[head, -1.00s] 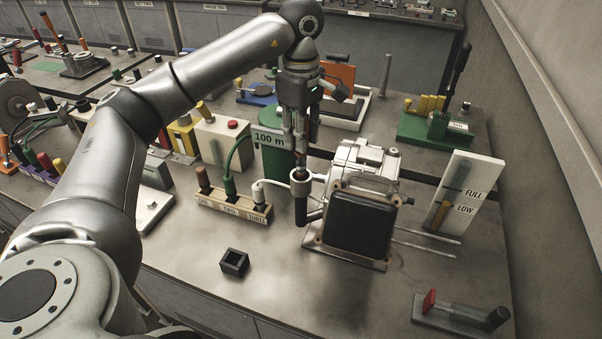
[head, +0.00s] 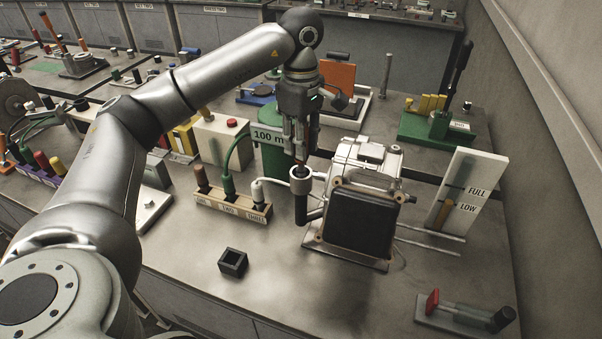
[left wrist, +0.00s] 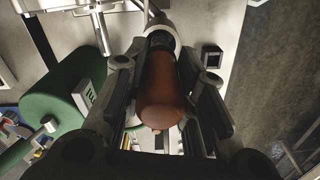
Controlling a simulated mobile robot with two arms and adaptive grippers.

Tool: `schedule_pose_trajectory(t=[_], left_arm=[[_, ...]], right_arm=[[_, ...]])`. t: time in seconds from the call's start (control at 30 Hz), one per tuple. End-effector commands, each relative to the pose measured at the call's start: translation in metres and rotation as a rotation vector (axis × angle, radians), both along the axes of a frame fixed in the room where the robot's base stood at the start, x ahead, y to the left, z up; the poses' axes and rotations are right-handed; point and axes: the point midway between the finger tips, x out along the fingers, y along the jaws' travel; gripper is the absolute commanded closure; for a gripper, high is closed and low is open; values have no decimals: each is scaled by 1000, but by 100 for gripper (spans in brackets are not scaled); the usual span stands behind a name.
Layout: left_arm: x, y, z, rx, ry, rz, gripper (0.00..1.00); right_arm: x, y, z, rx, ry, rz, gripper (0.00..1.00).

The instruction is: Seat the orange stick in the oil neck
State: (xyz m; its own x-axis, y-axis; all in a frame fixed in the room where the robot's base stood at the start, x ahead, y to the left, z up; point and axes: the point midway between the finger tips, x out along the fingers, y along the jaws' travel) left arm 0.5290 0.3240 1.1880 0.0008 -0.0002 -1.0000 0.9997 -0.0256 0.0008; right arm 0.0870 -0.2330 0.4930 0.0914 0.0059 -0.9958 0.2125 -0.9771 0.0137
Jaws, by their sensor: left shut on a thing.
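The orange stick (left wrist: 160,90) has a brownish-orange handle, held between the fingers of my left gripper (head: 300,150). In the left wrist view its far, dark end points at the pale ring of the oil neck (left wrist: 160,30). In the head view the oil neck (head: 301,185) is a light ring on a dark tube, on the left side of the engine block (head: 360,218). My left gripper is upright just above it. The stick's lower end is at or in the ring's mouth; how deep it sits cannot be told. My right gripper is not in view.
A labelled block with plugs (head: 232,207) and a green cylinder (head: 270,160) stand close to the left of the neck. A small black square socket (head: 233,262) lies in front. The FULL/LOW board (head: 478,170) stands at right. The front bench is mostly clear.

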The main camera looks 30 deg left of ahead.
Motion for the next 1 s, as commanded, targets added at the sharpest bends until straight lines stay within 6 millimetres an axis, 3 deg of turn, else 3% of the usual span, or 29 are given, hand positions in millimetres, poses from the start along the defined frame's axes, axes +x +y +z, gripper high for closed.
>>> schedule_pose_trajectory(t=[0.6,1.0], left_arm=[[0,0,-19,0,0,0,100],[0,0,-20,0,0,0,100]], right_arm=[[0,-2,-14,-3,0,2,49],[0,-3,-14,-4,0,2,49]])
